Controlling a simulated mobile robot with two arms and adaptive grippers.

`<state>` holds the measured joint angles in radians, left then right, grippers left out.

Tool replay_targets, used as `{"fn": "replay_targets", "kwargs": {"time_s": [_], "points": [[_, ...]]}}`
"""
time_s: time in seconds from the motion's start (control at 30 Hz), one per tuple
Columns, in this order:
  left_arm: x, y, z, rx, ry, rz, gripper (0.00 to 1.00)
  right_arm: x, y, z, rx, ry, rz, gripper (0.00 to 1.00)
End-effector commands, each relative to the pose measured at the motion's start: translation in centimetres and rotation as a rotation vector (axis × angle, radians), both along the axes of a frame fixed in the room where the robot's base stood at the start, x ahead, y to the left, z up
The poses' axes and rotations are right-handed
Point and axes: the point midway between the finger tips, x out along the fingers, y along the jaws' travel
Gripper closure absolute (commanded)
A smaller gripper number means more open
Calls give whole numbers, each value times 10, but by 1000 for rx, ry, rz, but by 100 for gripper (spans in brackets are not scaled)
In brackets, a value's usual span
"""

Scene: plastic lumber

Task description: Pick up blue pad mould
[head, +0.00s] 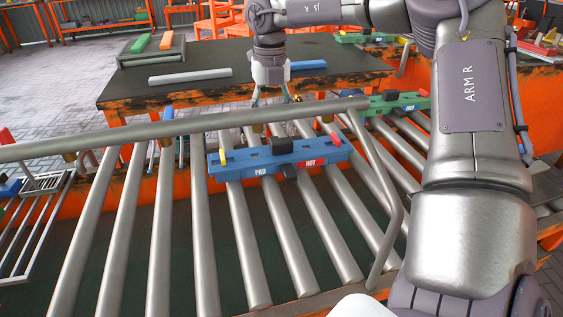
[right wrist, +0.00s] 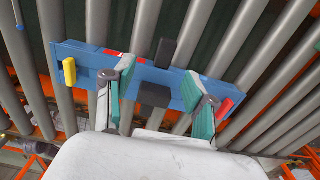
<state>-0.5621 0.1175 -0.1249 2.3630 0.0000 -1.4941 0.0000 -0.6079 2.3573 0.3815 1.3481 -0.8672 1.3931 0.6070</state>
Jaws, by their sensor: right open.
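The blue pad mould (head: 240,163) lies across the metal rollers, with "PAD" and "HOT" labels, a yellow tab, a red tab and black blocks. It also shows in the right wrist view (right wrist: 90,62), below and beyond the fingers. My right gripper (head: 271,98) hangs behind the metal rail in the head view, its fingertips partly hidden by it. In the right wrist view my right gripper (right wrist: 158,100) is open and empty, its two fingers spread over the mould's middle section; whether they touch it I cannot tell. My left gripper is not in view.
A green mould (head: 410,100) lies farther right. A dark table (head: 130,90) behind carries a grey bar (head: 190,76). A wire rack (head: 35,230) stands at left.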

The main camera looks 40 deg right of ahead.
Motion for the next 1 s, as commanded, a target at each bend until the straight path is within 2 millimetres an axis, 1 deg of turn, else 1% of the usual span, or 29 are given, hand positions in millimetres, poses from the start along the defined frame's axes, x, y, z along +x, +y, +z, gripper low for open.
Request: {"fn": "replay_targets", "kwargs": {"time_s": [0.03, 0.1, 0.33, 0.43, 0.53, 0.63, 0.7, 0.9, 0.97, 1.0], "points": [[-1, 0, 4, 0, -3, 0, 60, 0, 0, -10, 0, 1, 1, 44], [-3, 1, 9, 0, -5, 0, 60, 0, 0, -17, 0, 0, 1, 44], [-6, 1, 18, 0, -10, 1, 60, -1, -1, -29, 1, 0, 0, 44], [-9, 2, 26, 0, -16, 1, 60, -4, -3, -42, 2, 0, 0, 44], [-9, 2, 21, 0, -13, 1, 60, -8, -5, -57, 2, 0, 1, 44], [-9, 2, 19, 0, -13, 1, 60, -7, -5, -71, 0, 1, 1, 44], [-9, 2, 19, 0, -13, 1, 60, -7, -5, -75, 0, -1, 1, 44], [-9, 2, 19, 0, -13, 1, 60, -7, -5, -75, -1, -2, 0, 44], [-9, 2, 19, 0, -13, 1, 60, -7, -5, -75, -1, -2, 0, 54], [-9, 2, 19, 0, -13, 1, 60, -7, -5, -74, -1, -2, 0, 60]]}}
